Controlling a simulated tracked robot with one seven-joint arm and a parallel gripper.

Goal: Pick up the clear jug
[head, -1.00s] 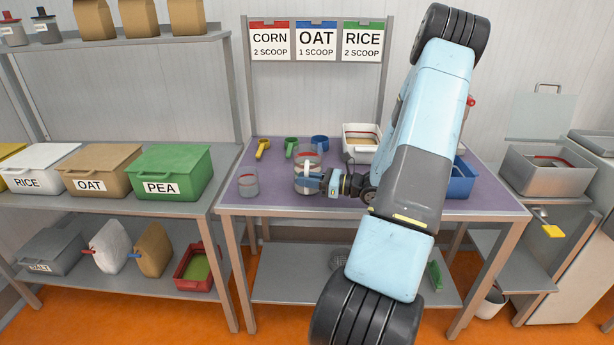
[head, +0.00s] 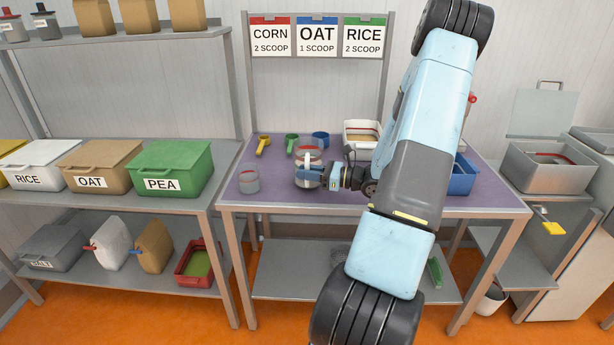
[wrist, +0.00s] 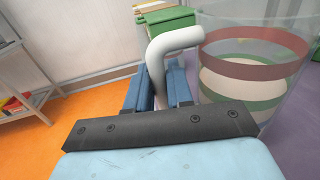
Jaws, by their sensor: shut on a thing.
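The clear jug (head: 303,180) stands on the purple worktop in the head view, left of my arm. In the wrist view the jug (wrist: 285,85) is at the right, see-through, with a red band, a green band and a pale area inside. Its white handle (wrist: 176,42) sits between my blue fingers. My gripper (head: 328,176) is shut on this handle; the fingers also show in the wrist view (wrist: 160,88). The jug looks upright. Its base is partly hidden, so I cannot tell whether it touches the worktop.
A small clear cup (head: 249,182) stands left of the jug. Yellow (head: 263,145), green (head: 291,143) and blue (head: 320,139) scoops lie behind it. The worktop's front left is clear.

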